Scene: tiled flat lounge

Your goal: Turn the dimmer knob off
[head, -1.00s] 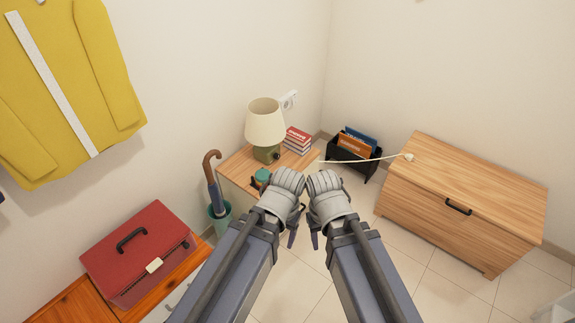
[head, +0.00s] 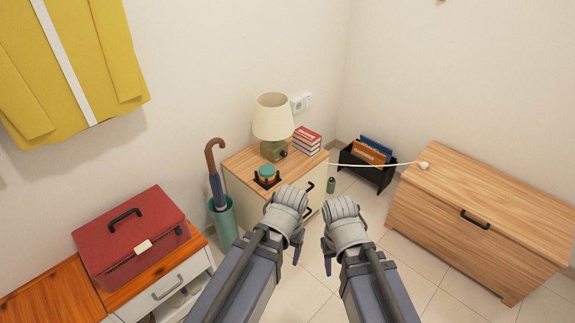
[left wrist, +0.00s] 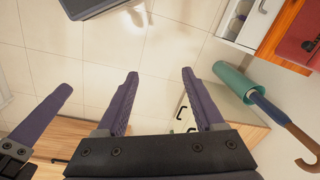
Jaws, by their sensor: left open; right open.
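A table lamp (head: 272,117) with a cream shade and olive-green base stands on a wood-topped cabinet (head: 237,160) in the head view. A small dark round knob (head: 283,154) shows on the right side of its base; its setting is too small to read. My left gripper (head: 297,254) is in front of the cabinet, apart from the knob. In the left wrist view the left gripper (left wrist: 160,75) is open and empty, over floor tiles. My right gripper (head: 328,262) is to the right of the left one, empty and open, its jaws partly hidden by the wrist.
Books (head: 307,140) and a teal-topped item (head: 266,174) share the cabinet top. A magazine rack (head: 369,170) and wooden chest (head: 480,190) stand right.

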